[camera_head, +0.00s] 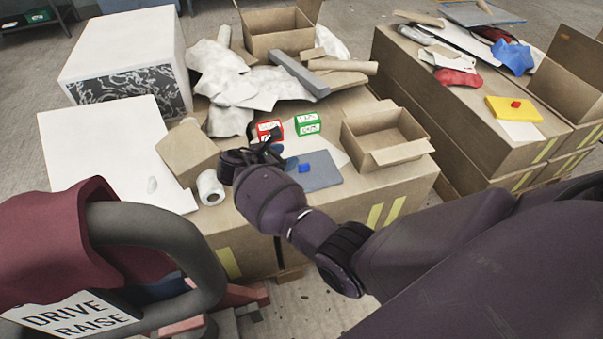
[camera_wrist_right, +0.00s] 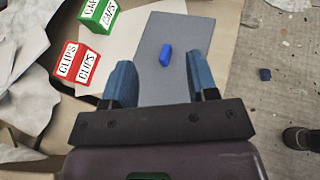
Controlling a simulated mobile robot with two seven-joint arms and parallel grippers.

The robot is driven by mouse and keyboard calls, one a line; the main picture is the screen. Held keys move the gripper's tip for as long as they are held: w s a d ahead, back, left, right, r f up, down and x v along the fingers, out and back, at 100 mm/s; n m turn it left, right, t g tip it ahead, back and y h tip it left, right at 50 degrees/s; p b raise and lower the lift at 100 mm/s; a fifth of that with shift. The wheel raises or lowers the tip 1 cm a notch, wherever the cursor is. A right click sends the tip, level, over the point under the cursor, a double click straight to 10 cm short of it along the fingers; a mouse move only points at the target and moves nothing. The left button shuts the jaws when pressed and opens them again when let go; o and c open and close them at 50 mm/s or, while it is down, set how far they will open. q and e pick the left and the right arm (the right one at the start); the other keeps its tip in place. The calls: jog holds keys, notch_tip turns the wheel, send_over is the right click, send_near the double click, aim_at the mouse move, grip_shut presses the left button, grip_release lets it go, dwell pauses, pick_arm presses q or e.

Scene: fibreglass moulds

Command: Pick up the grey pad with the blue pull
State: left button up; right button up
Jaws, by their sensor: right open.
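The grey pad (camera_head: 323,179) lies flat on the cardboard-covered bench, near its front edge. Its small blue pull (camera_head: 305,168) stands up from its top. My right gripper (camera_head: 268,150) is over the bench, just left of the pad in the head view. Its two blue fingers (camera_wrist_right: 162,80) are apart with nothing between them. My left gripper is not in view.
A red clips box (camera_head: 270,131) and a green box (camera_head: 307,124) stand just behind the pad. An open carton (camera_head: 385,137) is to its right, a white roll (camera_head: 210,188) to its left. A yellow pad with a red pull (camera_head: 514,109) lies on the right-hand stack.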

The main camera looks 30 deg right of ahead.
jog(key=b, duration=0.3)
send_near(299, 167)
jog(key=shift+x, duration=1.2)
jog(key=shift+f, duration=0.35)
jog(key=shift+w+d+h+b, duration=0.1)
jog(key=shift+d+h+b, duration=0.1)
jog(key=shift+h+b, duration=0.1)
jog(key=shift+d, duration=0.3)
jog(key=b+x, duration=0.1)
jog(key=x, duration=0.5)
jog(key=shift+f+b, duration=0.25)
jog(key=shift+b, duration=0.1)
jog(key=shift+d, duration=0.2)
jog(key=shift+r, duration=0.15)
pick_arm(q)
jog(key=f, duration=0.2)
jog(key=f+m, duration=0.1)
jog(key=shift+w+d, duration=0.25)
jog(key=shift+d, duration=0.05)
pick_arm(e)
grip_shut()
